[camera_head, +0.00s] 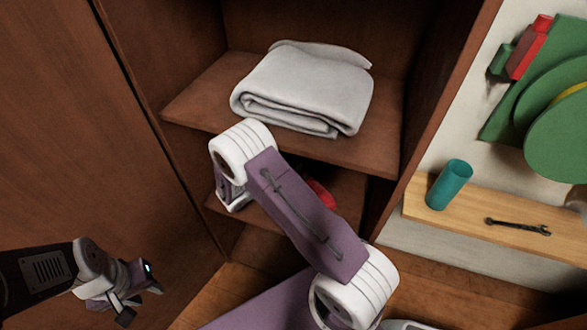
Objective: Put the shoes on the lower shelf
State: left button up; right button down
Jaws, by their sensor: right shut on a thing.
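A red object (321,194), probably a shoe, shows in a small patch at the lower shelf (348,188); my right arm hides most of it. My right gripper (234,194) reaches into the lower compartment, under the upper board. Its fingers are largely hidden behind my arm, and it is shut on what appears to be this red shoe. Whether the shoe rests on the shelf cannot be seen. My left gripper (136,298) is open and empty at the lower left, in front of the cabinet's left panel, apart from the shelves.
A folded grey towel (305,88) lies on the upper shelf (190,105). To the right, a wooden ledge (480,222) holds a teal cup (449,185) and a wrench (517,227). A pale object (405,325) is cut off at the bottom edge. The cabinet side walls bound the shelves.

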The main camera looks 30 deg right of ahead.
jog(key=shift+w+d+f, duration=0.15)
jog(key=shift+w+f, duration=0.05)
jog(key=shift+f, duration=0.25)
jog(key=shift+r, duration=0.1)
jog(key=c, duration=1.9)
grip_release()
jog(key=shift+f, duration=0.2)
jog(key=shift+c, duration=0.2)
jog(key=o, duration=0.4)
